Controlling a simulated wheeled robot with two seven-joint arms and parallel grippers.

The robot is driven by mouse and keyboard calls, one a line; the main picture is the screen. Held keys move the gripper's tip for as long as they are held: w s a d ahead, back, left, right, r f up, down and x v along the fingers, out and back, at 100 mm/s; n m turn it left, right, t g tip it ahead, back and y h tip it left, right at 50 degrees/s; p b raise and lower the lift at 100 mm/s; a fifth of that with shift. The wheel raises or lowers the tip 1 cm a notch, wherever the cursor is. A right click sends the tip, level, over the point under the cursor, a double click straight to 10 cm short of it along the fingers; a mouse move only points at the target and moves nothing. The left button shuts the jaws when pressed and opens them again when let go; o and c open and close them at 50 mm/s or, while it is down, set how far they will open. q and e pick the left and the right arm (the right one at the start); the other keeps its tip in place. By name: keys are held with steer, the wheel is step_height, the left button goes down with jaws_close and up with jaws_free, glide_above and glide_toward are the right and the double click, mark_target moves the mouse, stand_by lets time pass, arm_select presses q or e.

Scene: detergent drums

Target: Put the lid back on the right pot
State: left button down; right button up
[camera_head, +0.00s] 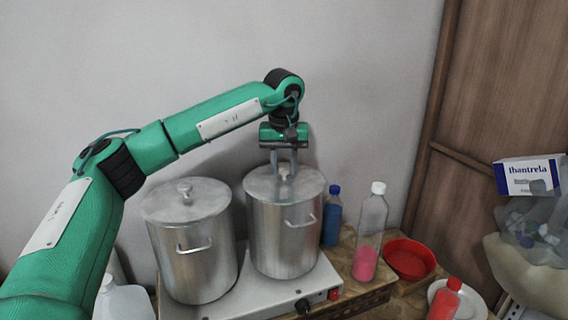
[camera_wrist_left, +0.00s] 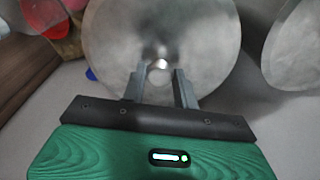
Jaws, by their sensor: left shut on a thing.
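Two metal pots stand side by side on a hot plate. The right pot (camera_head: 283,238) has its lid (camera_head: 262,184) on top, and the lid looks level on the rim. My left gripper (camera_head: 284,168) comes down from above and is shut on the lid's knob. In the left wrist view the two fingers (camera_wrist_left: 159,88) stand on either side of the shiny knob, with the round lid (camera_wrist_left: 195,35) behind it. Whether the lid touches the rim all around cannot be told. The left pot (camera_head: 198,262) wears its own lid (camera_head: 212,197). My right gripper is in neither view.
The white hot plate (camera_head: 262,297) carries both pots. A blue bottle (camera_head: 332,220), a clear bottle with pink liquid (camera_head: 368,240) and a red bowl (camera_head: 410,258) stand to the right. A white jug (camera_head: 124,302) is at the lower left. A wall rises close behind.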

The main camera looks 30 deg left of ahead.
arm_select(q)
steer(key=c, duration=0.5)
jaws_free()
steer(key=shift+r, duration=0.1)
steer(key=shift+r, duration=0.15)
steer(key=shift+r+p, duration=0.9)
steer(key=shift+r, duration=2.35)
